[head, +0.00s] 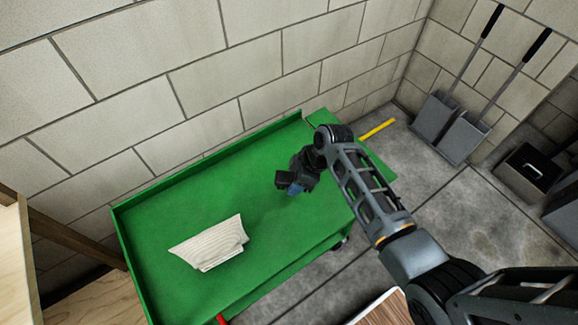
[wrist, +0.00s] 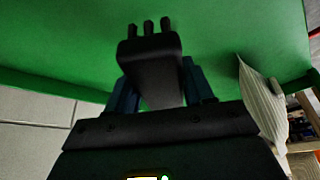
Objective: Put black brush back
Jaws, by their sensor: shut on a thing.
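My gripper (head: 297,187) is over the right part of the green cart (head: 190,210), pointing down. In the wrist view its two blue fingers (wrist: 155,88) are shut on a black object, which I take to be the black brush (wrist: 152,58). Its body is broad and rounded, with several short dark prongs at the far end. In the head view the brush is a small dark shape (head: 284,179) at the gripper, partly hidden by it. I cannot tell whether it touches the cart's surface.
A pale pleated filter (head: 210,243) lies on the cart; it also shows in the wrist view (wrist: 262,100). A block wall stands behind. Dustpans with long handles (head: 437,116) lean at the far right. A yellow bar (head: 377,129) juts beyond the cart's right end. The cart's middle is clear.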

